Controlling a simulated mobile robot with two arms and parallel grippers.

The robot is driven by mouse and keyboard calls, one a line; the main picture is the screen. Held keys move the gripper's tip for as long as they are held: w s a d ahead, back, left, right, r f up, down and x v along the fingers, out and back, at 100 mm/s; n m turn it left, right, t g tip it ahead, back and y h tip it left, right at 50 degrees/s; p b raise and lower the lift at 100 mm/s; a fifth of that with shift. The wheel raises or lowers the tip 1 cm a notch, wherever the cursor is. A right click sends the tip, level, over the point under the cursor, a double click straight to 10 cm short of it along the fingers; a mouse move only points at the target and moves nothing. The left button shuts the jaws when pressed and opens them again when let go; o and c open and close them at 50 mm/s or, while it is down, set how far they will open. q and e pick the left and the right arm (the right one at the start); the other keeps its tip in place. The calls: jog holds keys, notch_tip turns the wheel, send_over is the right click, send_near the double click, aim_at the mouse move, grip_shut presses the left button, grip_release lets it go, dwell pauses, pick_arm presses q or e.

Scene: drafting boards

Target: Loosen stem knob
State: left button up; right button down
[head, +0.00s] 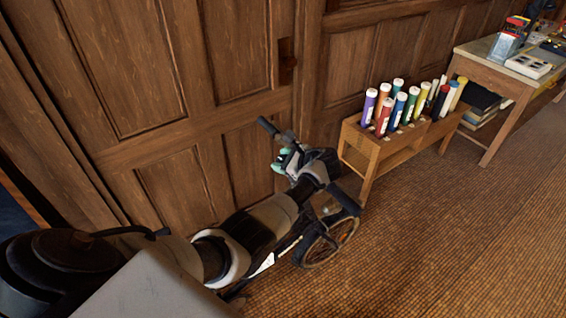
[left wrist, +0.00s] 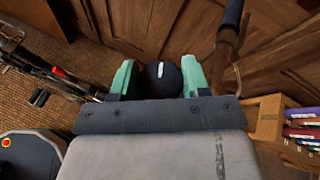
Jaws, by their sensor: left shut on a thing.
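A bicycle stands by the wooden door in the head view; its front wheel (head: 328,243) and handlebar grips (head: 266,125) show. My left gripper (head: 286,160) is at the handlebar's middle, its teal fingertips partly hidden by my own arm. In the left wrist view, the two teal fingers of my left gripper (left wrist: 158,62) are shut on a dark round stem knob (left wrist: 164,82) with a small white mark. One finger is on each side of the knob. The knob is hidden in the head view. My right gripper is not in view.
A panelled wooden door (head: 225,60) stands close behind the bicycle. A low wooden rack (head: 362,148) of several coloured tubes is to the right, then a table (head: 482,65). The brown floor (head: 450,225) at the lower right is clear.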

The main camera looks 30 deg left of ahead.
pick_arm(q)
jog(key=shift+a+n+g, duration=0.1)
jog(key=shift+n+g, duration=0.4)
jog(key=shift+g, duration=0.3)
jog(key=o, duration=0.9)
jog(key=b+v, duration=0.2)
jog(key=v, duration=0.9)
jog(key=shift+a+r, duration=0.15)
jog(key=shift+s, duration=0.1)
